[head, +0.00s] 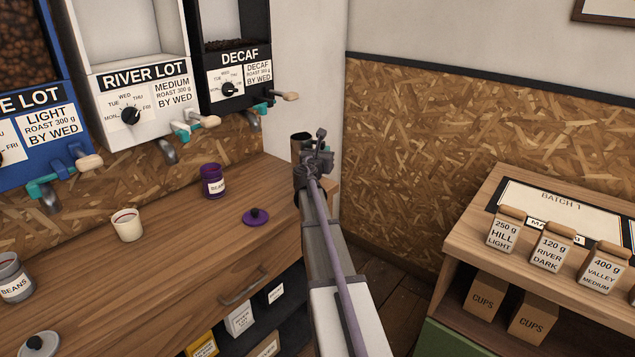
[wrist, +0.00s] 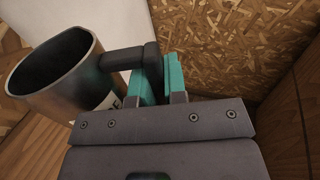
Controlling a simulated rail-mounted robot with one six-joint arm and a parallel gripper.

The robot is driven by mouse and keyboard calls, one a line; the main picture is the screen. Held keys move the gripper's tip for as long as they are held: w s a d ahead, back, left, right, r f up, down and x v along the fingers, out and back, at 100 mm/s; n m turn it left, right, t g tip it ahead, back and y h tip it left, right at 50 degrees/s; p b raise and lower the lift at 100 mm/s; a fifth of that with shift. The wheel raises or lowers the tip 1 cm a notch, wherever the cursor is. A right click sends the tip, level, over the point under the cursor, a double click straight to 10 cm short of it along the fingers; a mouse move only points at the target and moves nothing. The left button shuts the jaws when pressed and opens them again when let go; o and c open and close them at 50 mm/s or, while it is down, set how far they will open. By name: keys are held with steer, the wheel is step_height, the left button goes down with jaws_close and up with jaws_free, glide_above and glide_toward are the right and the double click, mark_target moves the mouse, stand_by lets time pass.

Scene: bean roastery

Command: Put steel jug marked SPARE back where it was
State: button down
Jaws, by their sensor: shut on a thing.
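The steel jug (wrist: 62,72) is at the left in the wrist view, with its open mouth showing and its dark handle (wrist: 128,57) reaching toward my gripper. My gripper (wrist: 161,78) has teal fingers shut on the handle. In the head view the jug (head: 299,141) is at the right end of the counter, beside my gripper (head: 322,148) and partly hidden by my arm. I cannot tell whether its base touches the counter.
The wooden counter (head: 150,262) bears a purple beans jar (head: 213,184), a purple lid (head: 256,217), a white cup (head: 127,226) and a grey beans jar (head: 14,283). Bean dispensers, including DECAF (head: 233,104), hang above. A shelf unit (head: 462,246) with bags stands right, past a floor gap.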

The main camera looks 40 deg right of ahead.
step_height(320, 180, down, 6)
steer(key=b, duration=0.4)
steer(key=shift+r, duration=0.15)
steer(key=shift+r+p, duration=0.3)
steer(key=shift+r, duration=0.05)
steer(key=shift+f, duration=0.25)
steer(key=c, duration=1.2)
jaws_free()
steer(key=shift+o, duration=0.2)
steer(key=shift+r, duration=0.1)
steer(key=shift+r, duration=0.2)
steer(key=v, duration=1.2)
steer(key=shift+f, duration=0.1)
